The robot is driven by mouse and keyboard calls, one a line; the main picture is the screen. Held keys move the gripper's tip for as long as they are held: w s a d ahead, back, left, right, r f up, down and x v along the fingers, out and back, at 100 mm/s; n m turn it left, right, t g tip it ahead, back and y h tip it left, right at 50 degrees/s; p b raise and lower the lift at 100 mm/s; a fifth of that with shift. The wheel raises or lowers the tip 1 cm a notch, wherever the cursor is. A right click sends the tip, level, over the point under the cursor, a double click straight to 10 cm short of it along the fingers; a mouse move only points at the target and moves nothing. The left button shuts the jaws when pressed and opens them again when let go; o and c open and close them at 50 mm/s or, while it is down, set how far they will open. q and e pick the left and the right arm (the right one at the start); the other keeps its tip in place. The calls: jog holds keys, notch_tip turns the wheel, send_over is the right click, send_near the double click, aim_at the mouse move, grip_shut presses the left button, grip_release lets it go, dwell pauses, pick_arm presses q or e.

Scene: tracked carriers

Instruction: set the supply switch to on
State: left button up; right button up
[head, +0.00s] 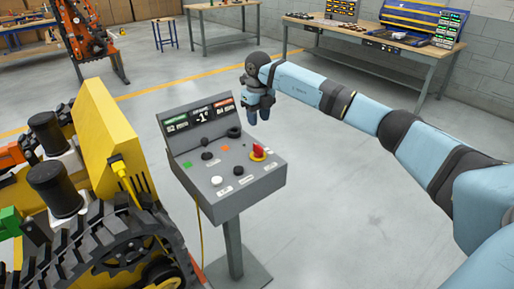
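A grey control console (235,183) stands on a post at the middle of the head view. My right gripper (259,117) points down above the console's far right side, apart from the controls. Its two dark fingers are close together, and any gap is unclear. My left gripper is not in view.
A yellow tracked carrier (106,125) with black cylinders stands close on the left of the console. A yellow cable (201,240) hangs beside the post. Workbenches (385,52) stand at the back. The floor right of the console is clear.

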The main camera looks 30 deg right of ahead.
aim_at(258, 146)
notch_tip(258, 146, down, 12)
dwell(0.4)
grip_shut()
